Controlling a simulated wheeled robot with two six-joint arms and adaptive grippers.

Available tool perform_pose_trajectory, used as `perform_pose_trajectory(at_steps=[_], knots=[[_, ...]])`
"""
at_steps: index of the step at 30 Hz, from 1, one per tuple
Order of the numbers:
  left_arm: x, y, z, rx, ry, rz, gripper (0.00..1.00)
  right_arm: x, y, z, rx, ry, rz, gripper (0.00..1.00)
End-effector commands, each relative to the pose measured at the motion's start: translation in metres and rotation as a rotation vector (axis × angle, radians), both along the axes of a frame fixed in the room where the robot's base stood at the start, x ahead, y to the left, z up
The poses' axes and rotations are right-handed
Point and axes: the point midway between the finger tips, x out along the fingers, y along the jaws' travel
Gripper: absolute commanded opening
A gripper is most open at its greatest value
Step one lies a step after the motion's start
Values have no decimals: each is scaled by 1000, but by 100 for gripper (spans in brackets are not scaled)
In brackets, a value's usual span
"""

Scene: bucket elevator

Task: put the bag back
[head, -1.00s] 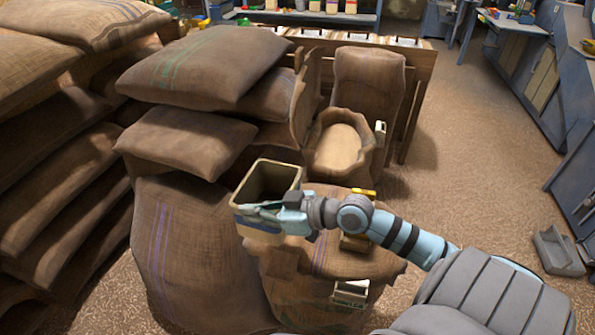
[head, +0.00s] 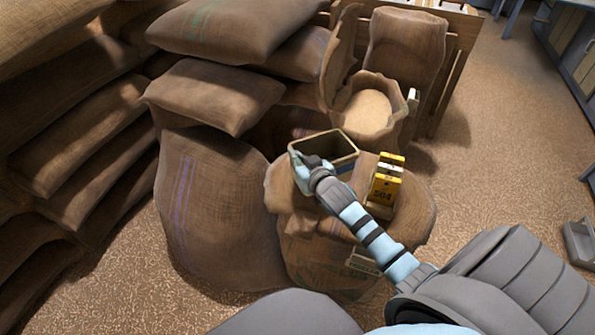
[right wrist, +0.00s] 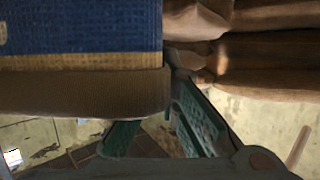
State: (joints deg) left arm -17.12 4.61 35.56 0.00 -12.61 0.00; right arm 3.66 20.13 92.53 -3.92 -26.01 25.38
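An open-topped, box-shaped tan bag (head: 338,143) with a dark inside is at my right gripper (head: 304,172) in the head view. The gripper is shut on the bag's near left side. The bag is over the top of a large burlap sack (head: 310,255); I cannot tell whether it touches it. In the right wrist view, a blue-and-tan woven surface (right wrist: 85,30), which looks like the bag's side, fills the upper left. The green fingers show below it, and their contact is partly hidden. My left gripper is not in view.
A yellow numbered block (head: 387,180) stands on the sack just right of my right arm. Behind is an open sack of pale grain (head: 367,110). Stacked full sacks (head: 212,95) crowd the left. The floor at right is mostly free, with a grey tray (head: 580,243) there.

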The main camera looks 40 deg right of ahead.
Motion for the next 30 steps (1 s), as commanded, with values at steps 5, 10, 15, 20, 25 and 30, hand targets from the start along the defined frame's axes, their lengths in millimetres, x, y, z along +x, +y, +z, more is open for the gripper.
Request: perform_pose_trajectory(at_steps=[5, 10, 15, 20, 25, 30], knots=[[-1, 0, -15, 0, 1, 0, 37, -1, 0, -36, 1, 3, 0, 0], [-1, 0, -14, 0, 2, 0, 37, 0, 0, -37, 0, 1, 0, 0], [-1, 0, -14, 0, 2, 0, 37, -1, 0, -37, 0, 2, 0, 10], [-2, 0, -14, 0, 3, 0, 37, -1, 0, -37, 0, 2, 0, 25], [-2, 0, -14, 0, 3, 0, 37, -1, 0, -37, 0, 2, 0, 25], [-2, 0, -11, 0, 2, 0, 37, -7, 1, -34, 0, 4, 0, 25]])
